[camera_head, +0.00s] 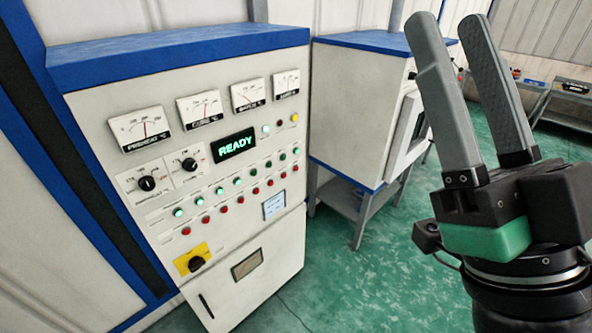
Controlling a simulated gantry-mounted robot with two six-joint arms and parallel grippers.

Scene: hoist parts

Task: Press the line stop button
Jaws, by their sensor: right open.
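A white control cabinet (235,215) with a blue top stands at left centre. Its sloped front carries a row of green buttons (220,190) above a row of red buttons (221,208). Their labels are too small to read, so I cannot tell which one is the line stop. A yellow plate with a black rotary switch (192,259) sits below at the lower left. A display (234,145) reads READY. My right gripper (450,28) is at the right, fingers pointing up, open and empty, well apart from the panel. My left gripper is out of view.
Several dial gauges (140,128) and two black knobs (147,183) are on the panel's upper part. A second white, blue-topped machine (350,115) on a stand is behind, between cabinet and gripper. The green floor (345,285) before the cabinet is clear.

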